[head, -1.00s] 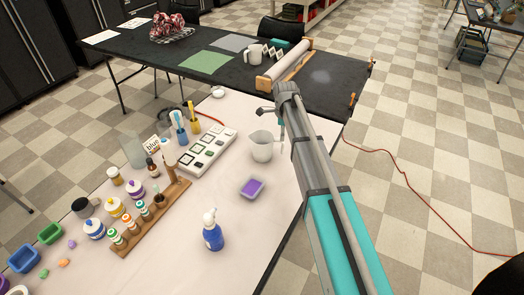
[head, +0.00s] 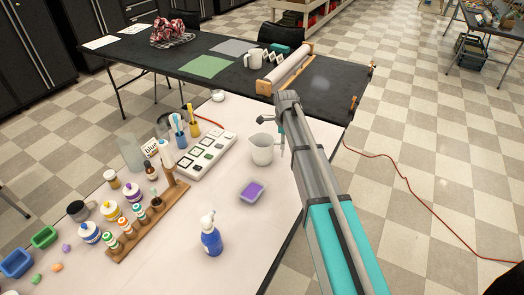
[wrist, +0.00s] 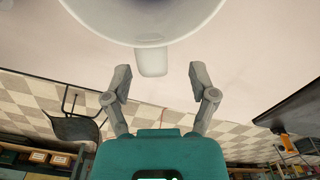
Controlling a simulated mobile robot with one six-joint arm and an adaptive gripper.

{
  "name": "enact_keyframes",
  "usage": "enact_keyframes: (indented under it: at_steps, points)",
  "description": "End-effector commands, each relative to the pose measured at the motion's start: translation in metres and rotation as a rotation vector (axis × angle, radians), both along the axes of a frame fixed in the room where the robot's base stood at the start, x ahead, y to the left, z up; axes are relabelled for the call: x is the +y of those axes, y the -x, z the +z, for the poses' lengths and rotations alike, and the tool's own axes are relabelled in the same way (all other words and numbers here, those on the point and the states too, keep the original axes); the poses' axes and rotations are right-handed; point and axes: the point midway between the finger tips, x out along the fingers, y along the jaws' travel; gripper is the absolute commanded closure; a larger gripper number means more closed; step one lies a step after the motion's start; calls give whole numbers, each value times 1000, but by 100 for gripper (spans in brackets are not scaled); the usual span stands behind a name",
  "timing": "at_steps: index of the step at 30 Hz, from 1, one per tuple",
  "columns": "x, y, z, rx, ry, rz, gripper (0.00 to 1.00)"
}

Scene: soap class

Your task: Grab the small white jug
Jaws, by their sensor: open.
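The small white jug (head: 262,149) stands upright on the white table (head: 200,262), towards its right edge. In the wrist view the jug (wrist: 145,22) fills the top of the picture, with its handle (wrist: 152,60) pointing towards my gripper. My gripper (wrist: 158,75) is open, its two fingers apart on either side of the handle. The fingers do not visibly touch the jug. In the head view my gripper (head: 281,125) is just right of the jug, partly hidden by my arm.
A purple soap in a tray (head: 252,191) and a blue spray bottle (head: 211,236) stand in front of the jug. A white palette box (head: 207,152) is to its left.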

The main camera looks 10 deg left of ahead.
Motion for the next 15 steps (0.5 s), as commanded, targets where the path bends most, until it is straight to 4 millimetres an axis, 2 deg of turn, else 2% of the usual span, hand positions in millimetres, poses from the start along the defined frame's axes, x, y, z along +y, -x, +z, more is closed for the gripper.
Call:
enact_keyframes:
  at_steps: [15]
  points:
    - [-3, 2, -40, 0, 0, 0, 26]
